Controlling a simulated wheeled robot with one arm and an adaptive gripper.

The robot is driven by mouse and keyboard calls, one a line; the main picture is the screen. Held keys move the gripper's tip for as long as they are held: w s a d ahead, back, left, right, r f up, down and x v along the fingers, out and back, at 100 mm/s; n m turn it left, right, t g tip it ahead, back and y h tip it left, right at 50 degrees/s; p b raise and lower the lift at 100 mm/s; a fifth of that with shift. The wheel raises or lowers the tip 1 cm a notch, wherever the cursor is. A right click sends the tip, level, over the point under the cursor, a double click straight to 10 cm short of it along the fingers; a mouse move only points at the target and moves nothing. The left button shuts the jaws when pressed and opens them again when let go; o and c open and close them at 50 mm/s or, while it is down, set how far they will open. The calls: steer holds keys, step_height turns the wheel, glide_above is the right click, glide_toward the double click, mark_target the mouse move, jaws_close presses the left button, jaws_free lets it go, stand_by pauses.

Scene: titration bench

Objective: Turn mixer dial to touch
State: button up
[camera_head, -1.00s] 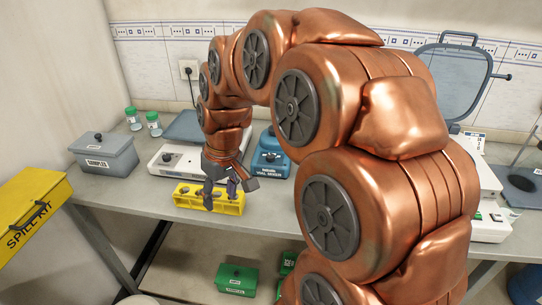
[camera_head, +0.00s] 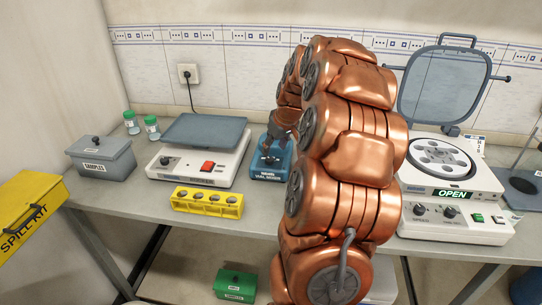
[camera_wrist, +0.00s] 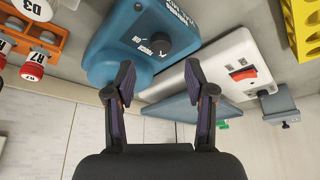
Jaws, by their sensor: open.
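The blue vial mixer (camera_head: 278,170) stands on the bench, partly hidden behind my arm in the head view. In the wrist view its blue body (camera_wrist: 122,40) appears upside down, with a black round dial (camera_wrist: 175,38) on the face and white labels beside it; the dial's exact setting is hard to read. My gripper (camera_wrist: 162,82) is open and empty. Its two fingers point toward the mixer, with the dial beyond the fingertips and a visible gap between. In the head view the gripper (camera_head: 270,146) is over the mixer, small and partly hidden.
A white device with a grey platform and red switch (camera_head: 208,167) stands left of the mixer, with a yellow rack (camera_head: 207,202) in front. A grey samples box (camera_head: 103,160) is farther left. An open-lidded centrifuge (camera_head: 452,187) stands right. An orange rack (camera_wrist: 50,45) shows in the wrist view.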

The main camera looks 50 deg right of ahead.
mark_target(270, 158)
steer(key=p+x, duration=0.1)
steer(key=x, duration=0.4)
steer(key=shift+w+f, duration=0.1)
steer(key=shift+f, duration=0.2)
jaws_close()
